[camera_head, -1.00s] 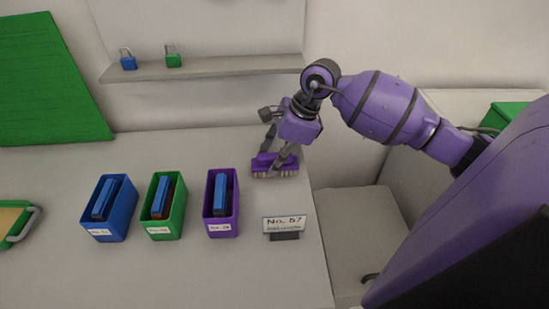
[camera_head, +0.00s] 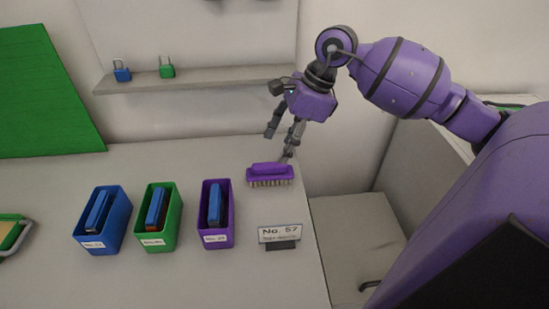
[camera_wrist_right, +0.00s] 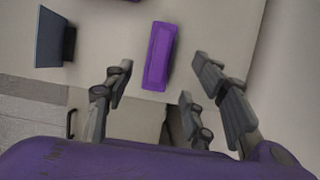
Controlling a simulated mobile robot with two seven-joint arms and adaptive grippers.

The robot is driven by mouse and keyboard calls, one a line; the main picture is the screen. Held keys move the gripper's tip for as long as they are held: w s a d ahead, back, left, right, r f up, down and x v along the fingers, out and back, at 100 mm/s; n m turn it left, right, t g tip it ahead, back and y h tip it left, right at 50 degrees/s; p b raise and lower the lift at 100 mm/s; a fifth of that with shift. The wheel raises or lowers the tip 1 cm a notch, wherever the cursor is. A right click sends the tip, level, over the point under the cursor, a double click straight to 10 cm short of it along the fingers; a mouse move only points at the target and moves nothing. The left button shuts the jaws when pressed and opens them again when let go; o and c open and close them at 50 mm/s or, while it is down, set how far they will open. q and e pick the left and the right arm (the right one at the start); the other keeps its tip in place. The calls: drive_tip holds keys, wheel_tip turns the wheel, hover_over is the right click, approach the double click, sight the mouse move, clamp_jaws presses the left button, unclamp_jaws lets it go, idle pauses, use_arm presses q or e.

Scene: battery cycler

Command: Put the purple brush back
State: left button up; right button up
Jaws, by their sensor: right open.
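The purple brush (camera_head: 269,174) lies on the table near its right edge, bristles down, behind the sign. In the right wrist view the brush (camera_wrist_right: 159,56) shows from above as a purple block, apart from the fingers. My right gripper (camera_head: 280,146) is open and empty, just above and behind the brush; in the right wrist view its fingers (camera_wrist_right: 163,105) are spread wide. My left gripper is not in view.
Blue (camera_head: 86,238), green (camera_head: 168,240) and purple (camera_head: 226,226) bins stand in a row on the table, each holding a blue item. A "No. 57" sign (camera_head: 280,234) stands right of them. A shelf (camera_head: 200,80) with blue (camera_head: 122,75) and green (camera_head: 167,71) padlocks is behind.

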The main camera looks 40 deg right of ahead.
drive_tip(key=shift+v, duration=1.6)
